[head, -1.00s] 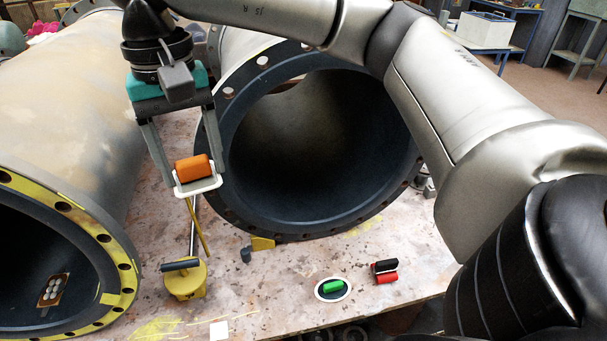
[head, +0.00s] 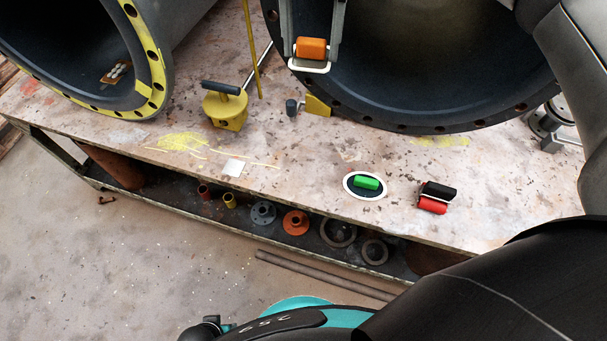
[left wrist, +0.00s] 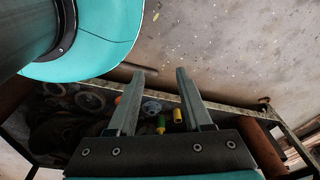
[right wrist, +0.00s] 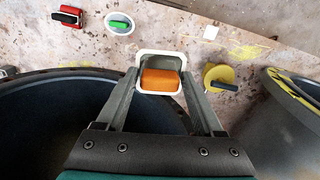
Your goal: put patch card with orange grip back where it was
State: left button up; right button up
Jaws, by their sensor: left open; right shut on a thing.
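The patch card with the orange grip (head: 311,47) is a white-rimmed card with an orange block. My right gripper (head: 312,58) is shut on it and holds it up in front of the dark mouth of the right pipe (head: 430,60). The orange grip (right wrist: 161,80) sits between the fingertips in the right wrist view, with the white rim around it. My left gripper (left wrist: 158,76) is open and empty, seen only in the left wrist view beside the bench and its lower shelf.
On the bench (head: 300,160) are an oval card with a green grip (head: 366,183), a red-and-black item (head: 435,197) and a yellow tool with a dark handle (head: 226,107). The yellow-rimmed left pipe (head: 145,60) is close by. Bare bench lies between the yellow tool and green grip.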

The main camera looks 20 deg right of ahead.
pick_arm(q)
jog(key=w+f+b, duration=0.3)
jog(key=w+b, duration=0.2)
jog(key=b, duration=0.4)
pick_arm(e)
jog(key=m, duration=0.2)
send_over(303, 171)
notch_tip(303, 171, down, 15)
notch_tip(303, 171, down, 16)
jog(key=b, duration=0.4)
jog(key=shift+r+b, duration=0.1)
jog(key=shift+b, duration=0.2)
jog(key=shift+f+b, duration=0.8)
jog(key=shift+f, duration=1.3)
pick_arm(q)
jog(key=w+d+r+t, duration=0.1)
jog(key=w+r, duration=0.1)
jog(key=r, duration=0.5)
jog(key=w+d+r+t, duration=0.1)
jog(key=w+r, duration=0.1)
jog(key=r, duration=0.5)
jog(key=shift+w+t, duration=0.3)
jog(key=shift+t, duration=0.1)
pick_arm(e)
jog(key=shift+f, duration=0.1)
jog(key=shift+f, duration=0.1)
jog(key=shift+f, duration=0.1)
jog(key=o, duration=1.2)
pick_arm(q)
jog(key=shift+r, duration=0.25)
